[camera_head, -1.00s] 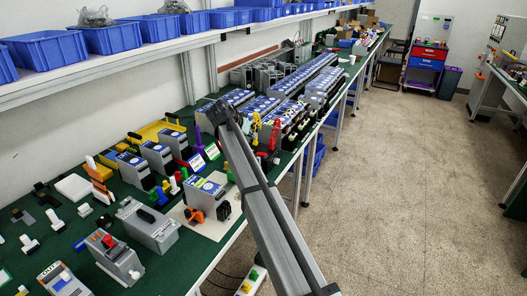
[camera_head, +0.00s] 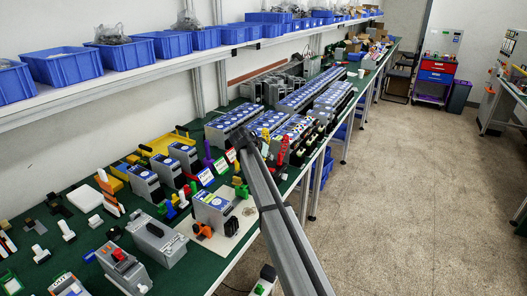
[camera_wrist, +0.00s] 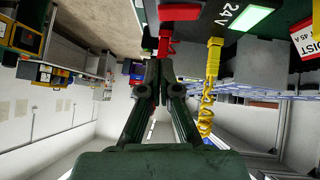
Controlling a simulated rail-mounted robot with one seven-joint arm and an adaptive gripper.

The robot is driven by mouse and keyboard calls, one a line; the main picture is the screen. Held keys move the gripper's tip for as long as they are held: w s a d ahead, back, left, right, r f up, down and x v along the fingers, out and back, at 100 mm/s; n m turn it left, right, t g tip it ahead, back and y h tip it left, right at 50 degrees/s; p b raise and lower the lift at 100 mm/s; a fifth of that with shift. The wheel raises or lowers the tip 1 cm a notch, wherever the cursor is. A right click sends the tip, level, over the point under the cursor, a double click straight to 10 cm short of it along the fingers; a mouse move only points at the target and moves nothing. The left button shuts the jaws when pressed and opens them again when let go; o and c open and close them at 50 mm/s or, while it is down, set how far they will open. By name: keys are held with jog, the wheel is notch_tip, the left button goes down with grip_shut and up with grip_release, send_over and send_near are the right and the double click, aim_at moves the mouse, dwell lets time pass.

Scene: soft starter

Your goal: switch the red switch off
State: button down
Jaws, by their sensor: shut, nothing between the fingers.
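A red switch (camera_head: 119,255) stands on a grey box (camera_head: 125,272) at the bench's near end in the head view. A tall red piece (camera_head: 283,150) stands farther along. I cannot tell which is the task's red switch. My gripper (camera_head: 247,139) is over the bench, well beyond the grey box, near a yellow piece (camera_head: 265,140). In the wrist view my gripper (camera_wrist: 153,68) is shut and empty. A red piece (camera_wrist: 166,42) shows just past its fingertips; contact cannot be told. A yellow coiled piece (camera_wrist: 209,85) is to the right.
A green-topped bench (camera_head: 85,220) carries several grey devices and rows of blue-topped units (camera_head: 310,90). A shelf with blue bins (camera_head: 65,66) hangs above. Open floor (camera_head: 400,200) lies to the right.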

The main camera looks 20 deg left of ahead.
jog(key=f, duration=0.1)
jog(key=f+p, duration=0.1)
jog(key=w+d+f, duration=0.1)
jog(key=shift+w+f, duration=0.1)
jog(key=shift+f, duration=0.1)
jog(key=shift+f+p, duration=0.5)
jog(key=shift+f, duration=0.4)
jog(key=shift+f, duration=0.1)
